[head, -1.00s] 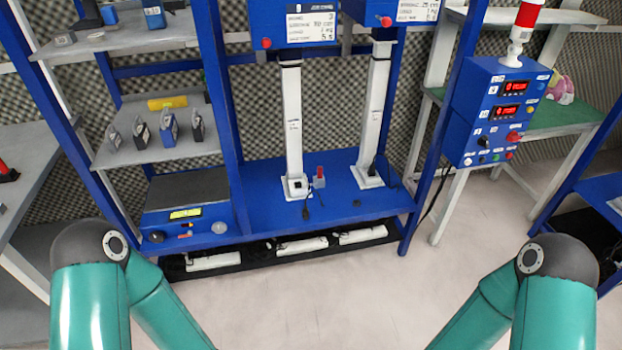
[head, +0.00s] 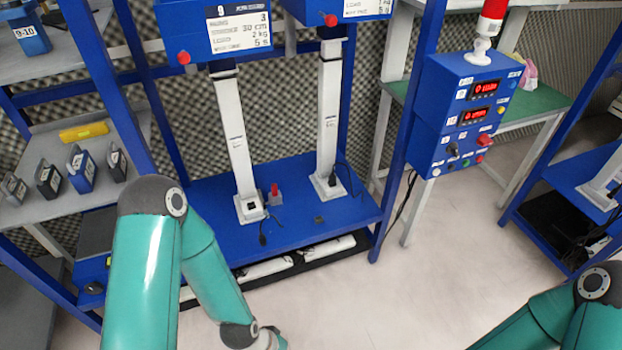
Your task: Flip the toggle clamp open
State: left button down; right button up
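A small grey piece with a red upright part (head: 274,193) stands on the blue platform (head: 290,228), between two white columns. It may be the toggle clamp, but it is too small to tell its state. My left arm reaches in from the lower left, and its forearm runs down to the bottom edge. My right arm shows only at the lower right corner. Both grippers are out of the frame. Neither arm touches the red-topped piece.
White columns (head: 236,140) and (head: 329,120) rise from the platform beneath blue display boxes. A blue control box (head: 462,120) with red displays and a beacon stands right. Grey shelves (head: 50,205) hold small blocks at left. Floor is clear at front centre.

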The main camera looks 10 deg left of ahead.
aim_at(274, 189)
jog(key=z, duration=0.05)
jog(key=i, duration=0.95)
jog(key=u, duration=0.3)
